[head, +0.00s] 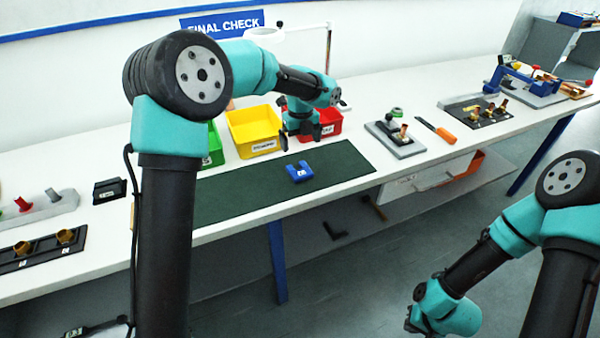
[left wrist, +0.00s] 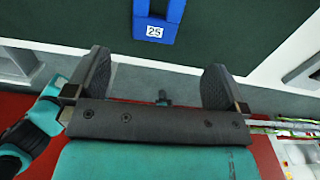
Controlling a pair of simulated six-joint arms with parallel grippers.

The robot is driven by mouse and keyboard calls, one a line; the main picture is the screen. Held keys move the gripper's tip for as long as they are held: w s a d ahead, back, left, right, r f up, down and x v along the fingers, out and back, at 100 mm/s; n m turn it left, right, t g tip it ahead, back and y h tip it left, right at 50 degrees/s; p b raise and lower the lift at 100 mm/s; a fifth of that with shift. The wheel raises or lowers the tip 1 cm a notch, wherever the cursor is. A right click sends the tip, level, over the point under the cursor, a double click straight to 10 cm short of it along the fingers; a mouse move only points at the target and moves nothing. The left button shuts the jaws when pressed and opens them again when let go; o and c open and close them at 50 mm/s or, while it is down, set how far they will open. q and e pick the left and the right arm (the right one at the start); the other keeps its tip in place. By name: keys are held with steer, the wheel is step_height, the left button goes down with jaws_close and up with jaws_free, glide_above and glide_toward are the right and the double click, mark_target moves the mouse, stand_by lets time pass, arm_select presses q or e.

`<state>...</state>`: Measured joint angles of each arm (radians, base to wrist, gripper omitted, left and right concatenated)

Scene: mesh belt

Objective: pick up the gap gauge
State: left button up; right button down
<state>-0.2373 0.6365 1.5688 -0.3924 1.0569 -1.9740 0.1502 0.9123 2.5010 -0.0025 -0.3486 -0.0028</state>
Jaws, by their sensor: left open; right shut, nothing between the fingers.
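The gap gauge (head: 299,172) is a small blue U-shaped block lying flat on the dark green mat (head: 345,165). In the left wrist view the gauge (left wrist: 155,30) shows at the top, cut off by the frame edge, with a white "25" label. My left gripper (head: 301,134) is open and empty, above the back edge of the mat and beyond the gauge, in front of the bins. Its two spread fingers (left wrist: 155,75) show apart from the gauge in the left wrist view. My right gripper (head: 412,322) is shut and empty, low at the lower right, off the table over the floor.
Green (head: 213,146), yellow (head: 253,130) and red (head: 328,122) bins stand behind the mat, close to my left gripper. A grey plate with parts (head: 394,140) and an orange-handled tool (head: 436,130) lie to the right. The mat around the gauge is clear.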

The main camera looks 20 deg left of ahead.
arm_select(q)
glide_above(300, 170)
steer(key=f, duration=0.5)
steer(key=shift+w+f, duration=0.3)
steer(key=shift+w, duration=0.1)
steer(key=shift+s+f, duration=0.2)
steer(key=shift+f, duration=1.1)
steer(key=shift+s+f, duration=0.15)
steer(key=shift+f, duration=1.15)
steer(key=shift+c, duration=0.2)
steer(key=c, duration=1.1)
